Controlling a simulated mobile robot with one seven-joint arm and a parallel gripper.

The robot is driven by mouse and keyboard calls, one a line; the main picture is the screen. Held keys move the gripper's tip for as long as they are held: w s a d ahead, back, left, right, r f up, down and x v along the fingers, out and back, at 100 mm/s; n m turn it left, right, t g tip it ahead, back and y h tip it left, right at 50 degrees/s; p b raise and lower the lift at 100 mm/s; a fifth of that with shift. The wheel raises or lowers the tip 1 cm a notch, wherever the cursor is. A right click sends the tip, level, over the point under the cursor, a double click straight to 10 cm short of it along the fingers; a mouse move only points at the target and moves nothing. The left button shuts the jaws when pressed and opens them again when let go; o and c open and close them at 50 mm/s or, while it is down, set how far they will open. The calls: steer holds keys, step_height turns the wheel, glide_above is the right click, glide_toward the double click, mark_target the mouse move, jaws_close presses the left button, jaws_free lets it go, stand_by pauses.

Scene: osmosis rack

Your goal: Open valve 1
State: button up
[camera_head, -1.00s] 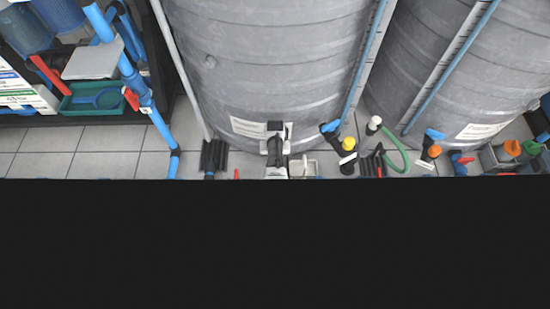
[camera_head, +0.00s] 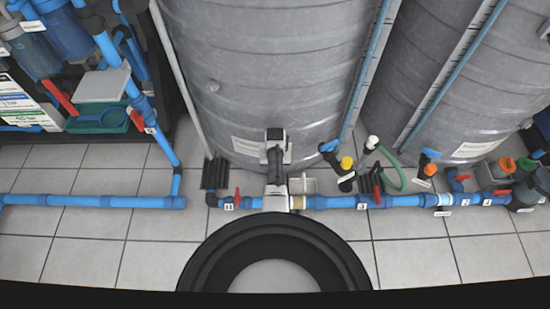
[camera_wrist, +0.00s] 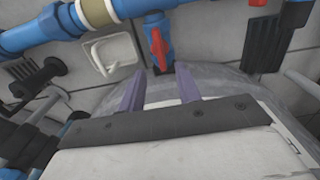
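Small valves with red handles sit along a blue pipe (camera_head: 400,201) low in front of the grey tanks. I cannot read with certainty which label marks valve 1. In the wrist view, one red valve handle (camera_wrist: 159,48) on a blue fitting stands just beyond my gripper (camera_wrist: 160,74). The two purple fingers are apart with nothing between them, and the handle is not touched. In the head view my gripper end (camera_head: 276,192) is over the pipe, and the fingers are hard to make out. Other red handles show left of it (camera_head: 237,196) and right of it (camera_head: 377,195).
The left tank (camera_head: 270,75) and right tank (camera_head: 480,80) stand behind the pipe. A white tray (camera_wrist: 112,50) lies near the pipe. Yellow-capped (camera_head: 346,163) and orange-capped fittings and a green hose (camera_head: 392,176) crowd the right. Tiled floor in front is partly clear.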

step_height(320, 180, up, 6)
steer(key=p, duration=0.1)
steer(key=shift+r, duration=0.15)
stand_by(0.5)
